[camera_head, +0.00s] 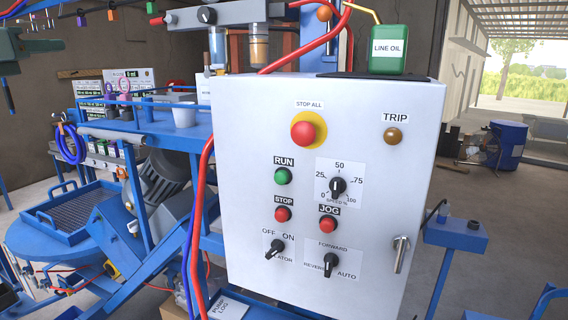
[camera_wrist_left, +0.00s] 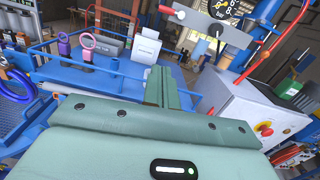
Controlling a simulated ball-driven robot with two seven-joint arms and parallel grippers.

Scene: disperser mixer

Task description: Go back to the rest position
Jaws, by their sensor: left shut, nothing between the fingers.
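My left gripper (camera_head: 40,46) is at the upper left edge of the head view, partly cut off by the frame. It is raised in the air, to the left of the control box (camera_head: 238,150) and apart from it. In the left wrist view its green fingers (camera_wrist_left: 161,82) are together with nothing between them. Beyond them is the blue shelf (camera_wrist_left: 125,62). My right gripper shows in neither view.
A white cup (camera_head: 184,115) and colored padlocks stand on the blue shelf.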

